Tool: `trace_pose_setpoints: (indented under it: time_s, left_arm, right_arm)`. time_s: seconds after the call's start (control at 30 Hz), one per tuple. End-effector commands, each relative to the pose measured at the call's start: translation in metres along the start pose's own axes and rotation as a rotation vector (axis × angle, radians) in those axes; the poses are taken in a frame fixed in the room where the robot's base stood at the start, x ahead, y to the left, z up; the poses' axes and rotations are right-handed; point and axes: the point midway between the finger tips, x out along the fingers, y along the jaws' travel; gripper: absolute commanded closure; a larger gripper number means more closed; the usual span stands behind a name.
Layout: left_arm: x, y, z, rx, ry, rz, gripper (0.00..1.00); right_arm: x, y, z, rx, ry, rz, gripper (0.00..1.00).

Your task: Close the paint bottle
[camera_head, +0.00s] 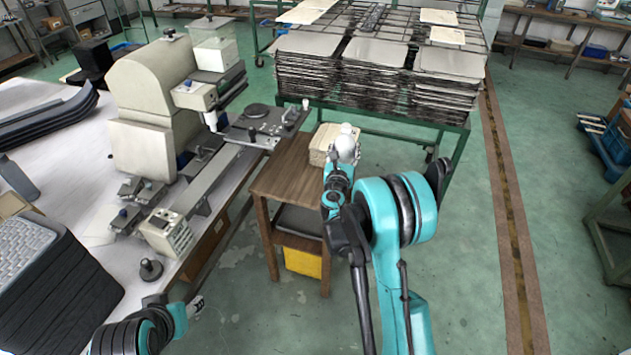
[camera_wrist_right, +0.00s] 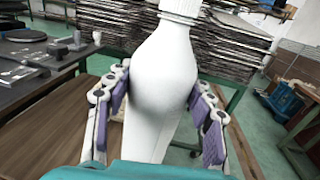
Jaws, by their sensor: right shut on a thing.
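The white paint bottle (camera_head: 346,146) is in my right gripper (camera_head: 341,168), at the right edge of the small wooden table in the head view. In the right wrist view the bottle (camera_wrist_right: 165,80) is upright with a wide round body, and the purple-padded fingers of the right gripper (camera_wrist_right: 160,115) are shut on its sides. A ribbed white part shows at its top, cut off by the frame edge, so I cannot tell whether a cap is on. My left gripper (camera_head: 195,306) is low at the lower left, apart from the bottle, its fingers too small to read.
The wooden table (camera_head: 292,172) holds a pale block-like stack (camera_head: 322,143) beside the bottle. A beige machine (camera_head: 150,85) stands on the white bench (camera_head: 95,150) at left. A green rack (camera_head: 400,120) with stacked panels stands behind. Open floor (camera_head: 460,250) lies at right.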

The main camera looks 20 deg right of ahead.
Motion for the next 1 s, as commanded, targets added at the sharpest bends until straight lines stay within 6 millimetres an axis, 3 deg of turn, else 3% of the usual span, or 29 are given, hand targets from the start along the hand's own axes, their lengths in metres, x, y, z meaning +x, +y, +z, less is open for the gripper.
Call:
trace_pose_setpoints:
  time_s: [0.3, 0.5, 1.0]
  left_arm:
    - [0.02, 0.0, 0.014, 0.0, 0.0, 0.0, 0.51]
    - [0.028, 0.0, 0.02, 0.0, 0.0, 0.0, 0.51]
    - [0.03, 0.0, 0.021, 0.0, 0.0, 0.0, 0.51]
  right_arm:
    - [0.022, 0.064, -0.043, -0.001, 0.0, 0.004, 1.0]
    - [0.034, 0.094, -0.061, -0.001, 0.0, 0.003, 1.0]
    - [0.037, 0.102, -0.067, -0.001, 0.0, 0.001, 1.0]
